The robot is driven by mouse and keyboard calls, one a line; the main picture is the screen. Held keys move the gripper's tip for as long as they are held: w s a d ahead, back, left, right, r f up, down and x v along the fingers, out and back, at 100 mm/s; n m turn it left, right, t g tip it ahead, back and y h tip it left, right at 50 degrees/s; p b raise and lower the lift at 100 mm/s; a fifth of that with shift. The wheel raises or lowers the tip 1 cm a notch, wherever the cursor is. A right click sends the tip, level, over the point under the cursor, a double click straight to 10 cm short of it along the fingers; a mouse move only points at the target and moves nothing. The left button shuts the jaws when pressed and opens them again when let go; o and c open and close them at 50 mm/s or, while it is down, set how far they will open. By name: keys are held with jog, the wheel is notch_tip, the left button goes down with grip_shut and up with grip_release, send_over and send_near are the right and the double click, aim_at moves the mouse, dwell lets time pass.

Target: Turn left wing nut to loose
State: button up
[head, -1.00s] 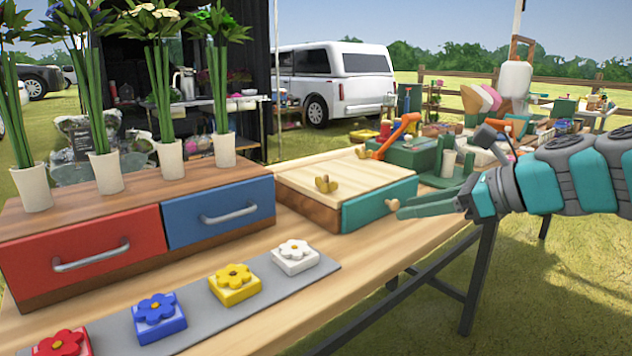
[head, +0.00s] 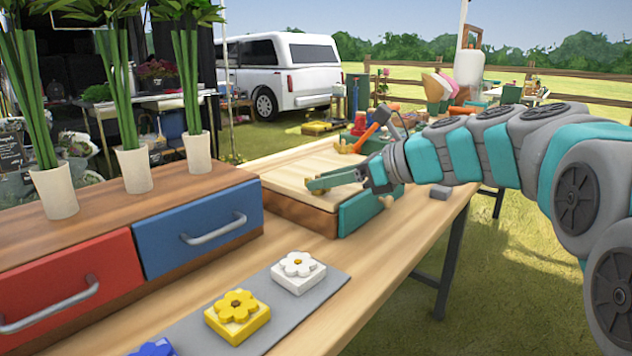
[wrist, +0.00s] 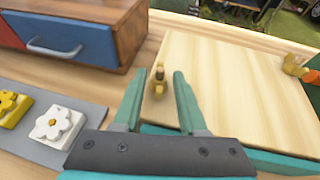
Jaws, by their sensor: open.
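The wooden box (head: 284,176) has a pale top and a teal drawer front. In the wrist view, the left wing nut (wrist: 158,84), small and brass, stands on the box top between my fingertips. My gripper (wrist: 158,76) is open, with one teal finger on each side of the nut and a gap to both. In the head view my gripper (head: 312,184) is low over the box top and its fingers largely hide this nut. I cannot tell whether the fingertips touch the top. The right wing nut (wrist: 293,66) is farther along the box.
A cabinet with a red drawer (head: 65,290) and a blue drawer (head: 197,228) stands left of the box, carrying flower vases. A grey mat (head: 318,297) with flower blocks lies in front. The drawer knob (head: 388,201) sticks out below my gripper. An orange-handled thing (head: 368,136) is behind.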

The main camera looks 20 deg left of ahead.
jog(key=shift+x, duration=1.15)
grip_shut()
